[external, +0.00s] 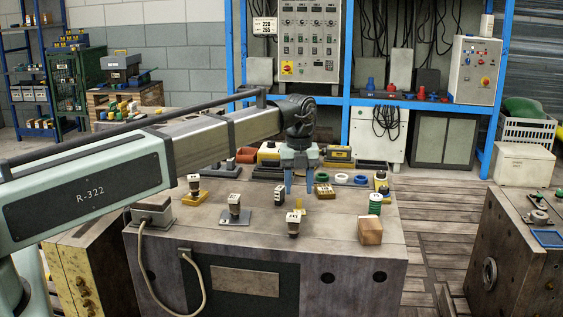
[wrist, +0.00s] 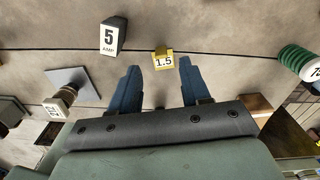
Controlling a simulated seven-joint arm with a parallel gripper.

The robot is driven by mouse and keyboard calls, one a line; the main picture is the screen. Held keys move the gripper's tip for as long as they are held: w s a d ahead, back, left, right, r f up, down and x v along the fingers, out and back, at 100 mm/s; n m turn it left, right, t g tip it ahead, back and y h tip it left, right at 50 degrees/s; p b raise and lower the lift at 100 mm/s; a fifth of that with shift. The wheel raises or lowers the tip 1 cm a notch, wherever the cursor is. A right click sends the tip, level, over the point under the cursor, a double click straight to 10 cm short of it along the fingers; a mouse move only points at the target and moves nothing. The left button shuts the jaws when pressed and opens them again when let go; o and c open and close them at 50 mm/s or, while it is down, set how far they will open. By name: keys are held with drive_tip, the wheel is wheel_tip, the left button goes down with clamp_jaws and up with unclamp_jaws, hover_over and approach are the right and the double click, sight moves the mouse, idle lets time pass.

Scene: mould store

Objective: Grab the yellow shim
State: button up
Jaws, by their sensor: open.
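The yellow shim (wrist: 163,58) is a small piece with a white "1.5" label. In the wrist view it lies on the bench top, beyond and between the two fingertips, a little nearer the right one. In the external view my gripper (external: 300,189) points down over the middle of the bench. Whether the fingertips touch the bench is hard to tell.
A dark block labelled "5 AMP" (wrist: 112,35) stands left of the shim. A labelled piece on a grey plate (wrist: 68,78) is further left. A green coil (wrist: 296,58) stands at the right. A wooden block (external: 370,232) is at the bench's front right. Several items line the back.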

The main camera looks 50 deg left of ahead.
sight(299, 199)
drive_tip(key=f, duration=0.4)
drive_tip(key=shift+w+f, duration=0.15)
drive_tip(key=shift+w, duration=0.05)
clamp_jaws()
